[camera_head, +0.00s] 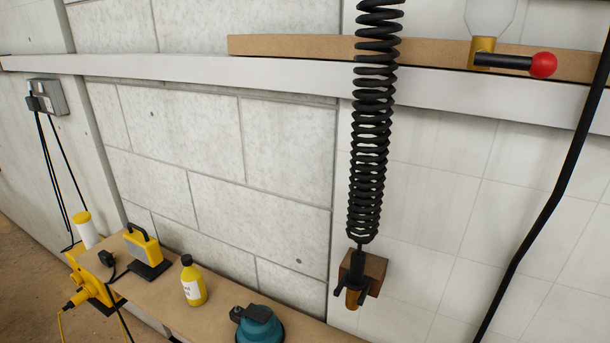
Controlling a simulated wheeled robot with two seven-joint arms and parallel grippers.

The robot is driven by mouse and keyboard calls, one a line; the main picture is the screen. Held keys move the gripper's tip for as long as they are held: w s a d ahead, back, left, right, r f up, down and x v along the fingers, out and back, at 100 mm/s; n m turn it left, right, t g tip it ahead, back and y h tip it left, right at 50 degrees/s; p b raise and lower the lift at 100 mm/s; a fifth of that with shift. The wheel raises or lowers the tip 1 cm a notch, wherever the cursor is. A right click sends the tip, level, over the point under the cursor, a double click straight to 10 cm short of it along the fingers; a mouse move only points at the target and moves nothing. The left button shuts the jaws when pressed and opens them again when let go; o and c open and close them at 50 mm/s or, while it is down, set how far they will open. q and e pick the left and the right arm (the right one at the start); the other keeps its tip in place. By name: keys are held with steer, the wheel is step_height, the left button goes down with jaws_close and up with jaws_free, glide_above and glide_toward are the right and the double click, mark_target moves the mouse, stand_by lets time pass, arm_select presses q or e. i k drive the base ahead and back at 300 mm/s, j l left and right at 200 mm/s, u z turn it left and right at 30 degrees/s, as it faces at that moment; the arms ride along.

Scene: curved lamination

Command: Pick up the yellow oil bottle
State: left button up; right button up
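The yellow oil bottle (193,283) stands upright on the brown shelf or bench top (218,310), left of the picture's middle and near the bottom. It has a dark cap and a white label with dark print too small to read. Nothing covers it. Neither of my grippers shows in the head view, so nothing of mine is seen touching the bottle.
A yellow work lamp (143,248) stands left of the bottle, and a teal power tool (258,325) stands right of it. A white container with a yellow lid (86,230) is further left. A black coiled hose (370,150) hangs at the right.

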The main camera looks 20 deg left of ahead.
mark_target(193, 282)
steer(key=u, duration=1.6)
